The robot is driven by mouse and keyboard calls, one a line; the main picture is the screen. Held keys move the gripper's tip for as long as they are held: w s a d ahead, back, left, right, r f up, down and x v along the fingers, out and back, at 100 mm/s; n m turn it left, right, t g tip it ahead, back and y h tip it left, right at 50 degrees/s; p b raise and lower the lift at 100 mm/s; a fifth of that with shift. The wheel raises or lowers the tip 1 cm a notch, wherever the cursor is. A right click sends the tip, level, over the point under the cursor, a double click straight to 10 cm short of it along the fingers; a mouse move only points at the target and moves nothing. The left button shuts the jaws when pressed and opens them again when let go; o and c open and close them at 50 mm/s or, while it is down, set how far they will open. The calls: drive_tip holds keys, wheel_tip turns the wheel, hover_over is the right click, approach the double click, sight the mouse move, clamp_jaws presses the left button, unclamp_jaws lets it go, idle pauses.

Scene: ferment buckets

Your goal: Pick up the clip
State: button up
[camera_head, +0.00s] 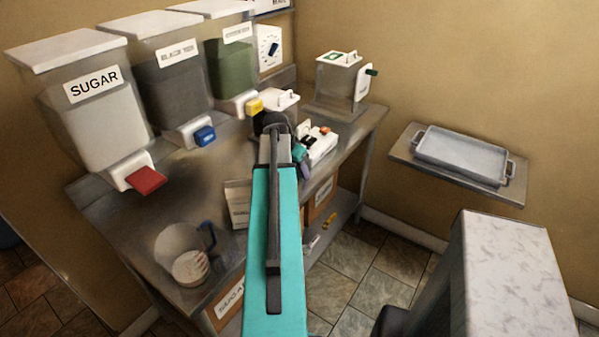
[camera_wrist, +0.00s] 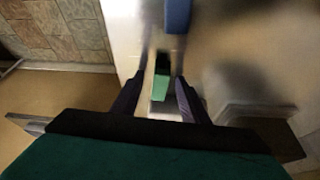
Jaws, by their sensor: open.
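In the wrist view, a small light-green piece (camera_wrist: 161,84), which may be the clip, shows between the fingers of my gripper (camera_wrist: 158,100). The two dark purple fingers are apart, one on each side of it. I cannot tell whether they touch it. In the head view, my gripper (camera_head: 303,164) is a small teal and purple shape at the near side of a white holder (camera_head: 322,146). The holder carries black and orange pieces. I cannot make out the green piece in the head view, where my arm and gripper cover part of this area.
A blue piece (camera_wrist: 177,14) lies beyond the fingertips in the wrist view. Dispensers labelled SUGAR (camera_head: 95,115) and others line the bench's back. A clear jug (camera_head: 185,255) stands at the bench's front left. A metal tray (camera_head: 461,154) sits on a wall shelf at right.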

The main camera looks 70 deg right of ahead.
sight(298, 171)
clamp_jaws()
drive_tip(key=shift+r, duration=0.1)
drive_tip(key=shift+r+b, duration=0.75)
drive_tip(key=shift+r, duration=0.7)
drive_tip(key=shift+s+a+r, duration=0.1)
drive_tip(key=shift+a+r, duration=0.1)
drive_tip(key=s+a+b, duration=0.1)
drive_tip(key=a, duration=0.2)
drive_tip(key=s+a, duration=0.2)
drive_tip(key=a, duration=0.1)
drive_tip(key=s+a+b, duration=0.1)
drive_tip(key=a, duration=0.2)
drive_tip(key=shift+s+a+r+b, duration=0.2)
drive_tip(key=shift+s+r+b, duration=0.1)
drive_tip(key=shift+r, duration=0.1)
drive_tip(key=shift+b, duration=0.75)
drive_tip(key=shift+a+b, duration=0.1)
drive_tip(key=shift+b, duration=0.3)
